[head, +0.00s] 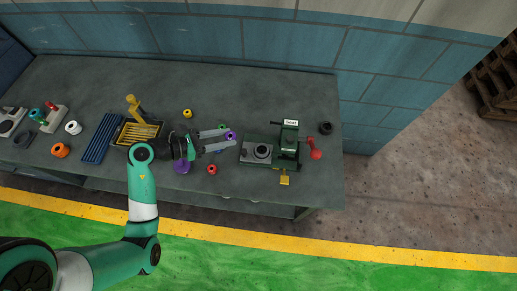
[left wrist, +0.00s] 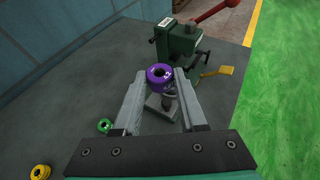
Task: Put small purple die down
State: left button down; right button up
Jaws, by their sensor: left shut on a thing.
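The small purple die (head: 231,136) is a ring with a hole, held between the fingertips of my left gripper (head: 229,140) over the workbench, left of the green press. In the left wrist view the purple die (left wrist: 159,73) sits at the tips of my left gripper's fingers (left wrist: 158,84), hole facing the camera. The fingers are shut on it. The die looks raised above the bench, though its exact height is hard to tell. My right gripper is in neither view.
The green press (head: 289,145) has a grey base with a round black seat (head: 262,151) and a red lever (head: 315,152). Around the gripper lie a yellow ring (head: 187,113), a red ring (head: 212,169) and a larger purple piece (head: 181,168). The bench's back strip is clear.

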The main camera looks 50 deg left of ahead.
pick_arm(q)
jog(key=w+d+f+b, duration=0.1)
jog(key=w+d+f, duration=0.2)
jog(key=w, duration=0.2)
jog(key=b, duration=0.2)
send_over(257, 151)
jog(key=s, duration=0.1)
notch_tip(257, 151, down, 4)
jog(key=shift+a+f, duration=0.1)
jog(key=shift+a, duration=0.05)
jog(key=shift+w, duration=0.1)
jog(key=f, duration=0.1)
jog(key=f+b, duration=0.2)
jog(key=shift+w+d+f, duration=0.25)
jog(key=shift+w+f, duration=0.1)
jog(key=shift+f, duration=0.25)
jog(key=shift+r, duration=0.1)
